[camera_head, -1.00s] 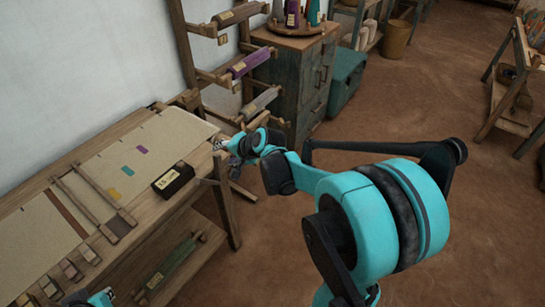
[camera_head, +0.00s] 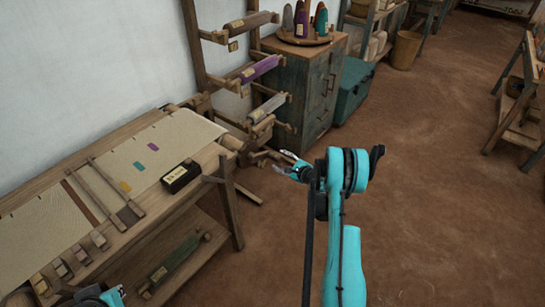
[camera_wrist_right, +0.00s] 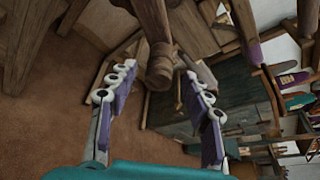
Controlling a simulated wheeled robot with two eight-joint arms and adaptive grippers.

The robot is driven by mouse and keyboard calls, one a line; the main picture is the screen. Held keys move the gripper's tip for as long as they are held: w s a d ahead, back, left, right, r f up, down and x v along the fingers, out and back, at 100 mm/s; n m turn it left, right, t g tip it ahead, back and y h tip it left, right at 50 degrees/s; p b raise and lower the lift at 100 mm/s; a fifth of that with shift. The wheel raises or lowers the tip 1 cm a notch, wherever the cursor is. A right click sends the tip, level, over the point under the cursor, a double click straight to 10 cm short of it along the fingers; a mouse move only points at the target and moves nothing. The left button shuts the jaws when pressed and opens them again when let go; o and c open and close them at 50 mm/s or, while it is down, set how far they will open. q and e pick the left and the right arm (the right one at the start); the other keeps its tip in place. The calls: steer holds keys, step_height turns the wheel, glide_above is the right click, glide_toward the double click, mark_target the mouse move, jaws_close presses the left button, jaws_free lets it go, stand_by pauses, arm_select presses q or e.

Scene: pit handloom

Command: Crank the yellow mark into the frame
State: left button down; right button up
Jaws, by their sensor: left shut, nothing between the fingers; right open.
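A teal mark (camera_head: 139,166) and a purple mark (camera_head: 153,147) follow up the cloth. The cloth roller's right end (camera_head: 231,142) shows at the loom's corner; I cannot clearly pick out its crank. My right gripper (camera_head: 284,162) is open and empty, right of that end. In the right wrist view, a round-ended wooden piece (camera_wrist_right: 159,70) shows between its spread fingers (camera_wrist_right: 157,82). My left gripper (camera_head: 70,297) is shut at the bottom left, partly cut off.
A black labelled box (camera_head: 181,177) sits on the loom's front beam. A rack with a purple roll (camera_head: 259,68) and others stands behind. A drawer cabinet (camera_head: 305,85) and a teal chest (camera_head: 352,90) stand beyond. Open floor lies to the right.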

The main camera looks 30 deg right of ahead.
mark_target(271, 155)
steer(key=b+x, duration=0.2)
steer(key=x, duration=0.4)
steer(key=shift+w+f, duration=0.2)
steer(key=shift+w+a, duration=0.1)
steer(key=shift+w, duration=0.4)
steer(key=shift+c, duration=0.2)
jaws_close()
